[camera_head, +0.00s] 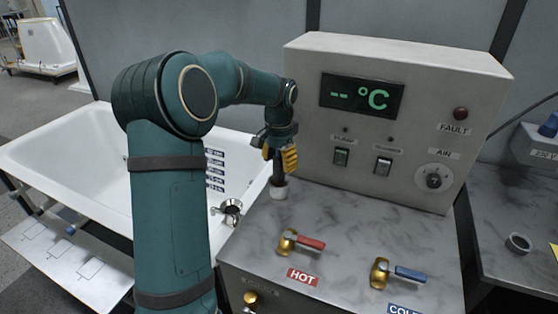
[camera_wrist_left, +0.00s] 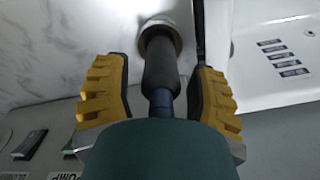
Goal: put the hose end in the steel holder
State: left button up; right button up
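The hose end, a dark tapered cylinder (camera_head: 278,172), stands roughly upright on the counter beside the control box. Its lower end sits in a pale round holder (camera_head: 279,190), which also shows in the left wrist view (camera_wrist_left: 158,30). A small steel-grey ring-shaped cup (camera_head: 519,242) stands on the right-hand table and looks empty. I cannot tell for certain which of the two is the steel holder. My left gripper (camera_wrist_left: 160,95) has its yellow fingers on either side of the hose end (camera_wrist_left: 161,68), with visible gaps. My right gripper is out of view.
The control box (camera_head: 400,120) stands close behind my left gripper. The red hot lever (camera_head: 302,242) and blue cold lever (camera_head: 400,273) stand on the marble counter (camera_head: 345,225). The white bathtub (camera_head: 75,160) is at left, with a metal fitting (camera_head: 230,210) by its edge.

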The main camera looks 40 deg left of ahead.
pick_arm(q)
jog(key=shift+r, duration=0.1)
notch_tip(320, 180, up, 12)
jog(key=p, duration=0.3)
jog(key=shift+f, duration=0.25)
jog(key=shift+r, duration=0.3)
